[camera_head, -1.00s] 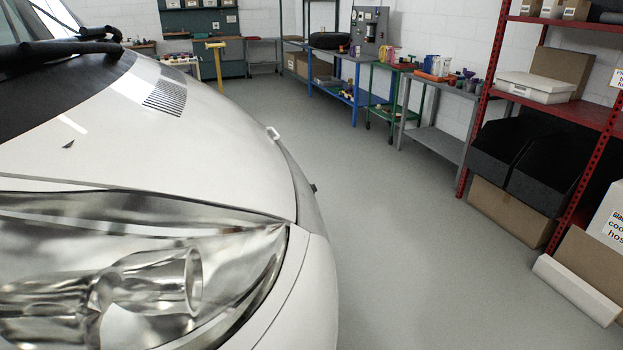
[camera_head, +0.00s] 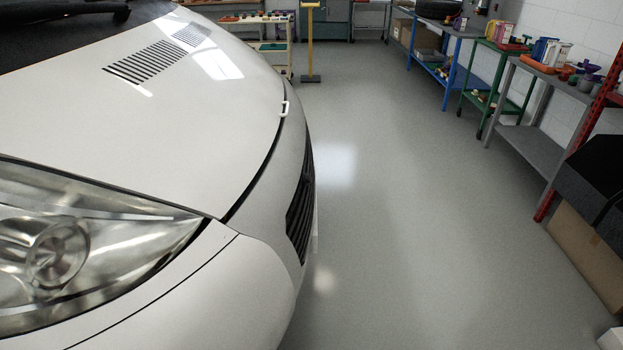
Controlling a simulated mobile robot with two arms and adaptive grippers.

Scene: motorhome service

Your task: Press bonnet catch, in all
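The white bonnet (camera_head: 190,120) of the motorhome fills the left of the head view. A small white looped catch (camera_head: 284,108) sits at the bonnet's front edge, beside a dark gap between the bonnet and the front panel. I cannot tell whether the bonnet is slightly raised or shut. The headlight (camera_head: 70,245) is at the lower left and the dark grille (camera_head: 300,208) is on the front face. Neither of my grippers is in view.
Open grey floor (camera_head: 400,220) lies in front of the vehicle. A blue bench (camera_head: 448,62), a green trolley (camera_head: 500,85) and a grey table (camera_head: 545,105) line the right wall. A red shelf upright (camera_head: 585,150) stands at the right. A yellow stand (camera_head: 309,40) is at the back.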

